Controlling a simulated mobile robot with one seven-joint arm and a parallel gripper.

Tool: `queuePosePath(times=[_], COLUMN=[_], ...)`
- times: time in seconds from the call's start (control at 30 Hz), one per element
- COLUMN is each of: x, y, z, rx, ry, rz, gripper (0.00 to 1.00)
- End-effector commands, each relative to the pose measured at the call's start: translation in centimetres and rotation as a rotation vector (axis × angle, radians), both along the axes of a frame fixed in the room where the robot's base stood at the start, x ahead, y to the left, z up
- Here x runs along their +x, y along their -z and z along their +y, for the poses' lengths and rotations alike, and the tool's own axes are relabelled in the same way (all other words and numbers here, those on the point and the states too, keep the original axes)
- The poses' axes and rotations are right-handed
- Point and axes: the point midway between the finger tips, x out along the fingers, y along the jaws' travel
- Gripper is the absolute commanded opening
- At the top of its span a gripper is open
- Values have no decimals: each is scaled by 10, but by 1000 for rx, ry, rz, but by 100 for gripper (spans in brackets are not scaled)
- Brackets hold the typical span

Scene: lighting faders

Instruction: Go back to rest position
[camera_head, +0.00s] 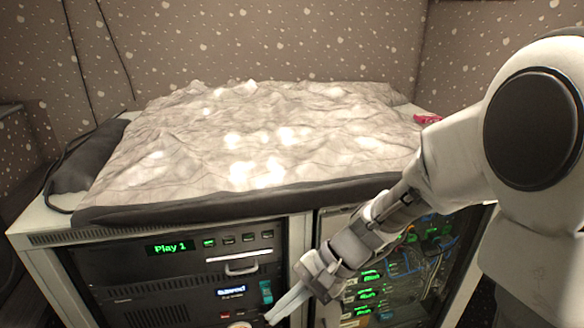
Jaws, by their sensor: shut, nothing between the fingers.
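My gripper (275,317) is at the bottom middle of the head view, low in front of the rack cabinet. Its fingers are shut with nothing seen between them. The fingertips are just below a teal switch (266,291) and beside a round pale knob (240,325) at the picture's bottom edge. I cannot tell whether they touch the panel. My white arm comes in from the right and hides part of the cabinet front.
A cabinet (298,262) holds a rack unit with a green "Play 1" display (170,247) and, on the right, a compartment with green displays and cables. A lit grey relief surface (250,140) lies on top. A red object (427,119) sits at the back right.

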Motion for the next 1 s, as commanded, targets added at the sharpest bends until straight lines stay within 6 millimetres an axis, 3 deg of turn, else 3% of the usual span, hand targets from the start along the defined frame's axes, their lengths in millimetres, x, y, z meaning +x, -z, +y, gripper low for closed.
queuePosePath(times=[0.7, 0.93, 1.0], x=[-61, -76, -75], y=[-106, -132, -156], z=[-130, -162, -162], rx=[-634, -797, -795], ry=[-357, -401, -405], rz=[-704, -859, -850], gripper=[0, 0, 0])
